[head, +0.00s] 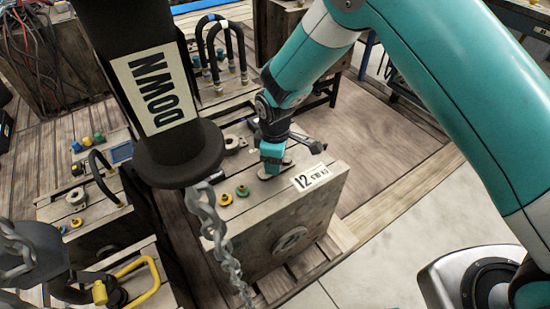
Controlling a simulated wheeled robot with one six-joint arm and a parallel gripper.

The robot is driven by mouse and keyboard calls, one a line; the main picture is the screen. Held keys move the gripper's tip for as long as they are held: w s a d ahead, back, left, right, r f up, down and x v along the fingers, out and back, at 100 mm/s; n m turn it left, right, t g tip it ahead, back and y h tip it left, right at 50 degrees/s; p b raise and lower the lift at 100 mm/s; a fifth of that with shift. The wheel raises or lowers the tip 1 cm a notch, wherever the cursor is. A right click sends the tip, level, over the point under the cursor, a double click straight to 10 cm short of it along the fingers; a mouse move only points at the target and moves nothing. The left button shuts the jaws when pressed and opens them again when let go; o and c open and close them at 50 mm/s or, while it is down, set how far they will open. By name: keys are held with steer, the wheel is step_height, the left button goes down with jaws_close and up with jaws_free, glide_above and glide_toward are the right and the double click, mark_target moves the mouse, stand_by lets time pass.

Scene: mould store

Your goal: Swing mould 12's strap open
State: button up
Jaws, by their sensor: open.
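Mould 12 (262,237) is a worn, grey-brown block with a white label (312,177) reading 12 on its top edge. It stands on a wooden pallet near the middle of the head view. A round ring sits on its front face, and small yellow and green fittings sit on its top at left. My gripper (272,172) points down at the top of the mould, close behind the label. Its jaws are open, but the fingertips are small and partly hidden. I cannot make out the strap for certain; my gripper and wrist cover part of the top.
A black hanging pendant marked DOWN (180,160) and a steel chain (215,235) hang in front, left of mould 12. Another mould (95,225) with hoses stands at left. A yellow-handled hook (140,280) is at lower left. Bare floor (385,225) lies at right.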

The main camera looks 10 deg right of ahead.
step_height(320, 180, up, 17)
steer(key=p, duration=0.1)
steer(key=shift+r+p, duration=0.2)
steer(key=shift+p, duration=0.2)
steer(key=s+d+r+m+y, duration=0.25)
steer(key=s+d+r, duration=0.35)
steer(key=s+r, duration=0.35)
steer(key=s+d+r+m+y, duration=0.1)
steer(key=s+d+r+m, duration=0.15)
steer(key=s, duration=0.55)
steer(key=s+d+r+m+y, duration=0.1)
steer(key=s+d+r+m, duration=0.15)
steer(key=s, duration=0.45)
step_height(320, 180, up, 13)
steer(key=a+p, duration=0.1)
steer(key=p, duration=1.3)
steer(key=shift+r, duration=0.1)
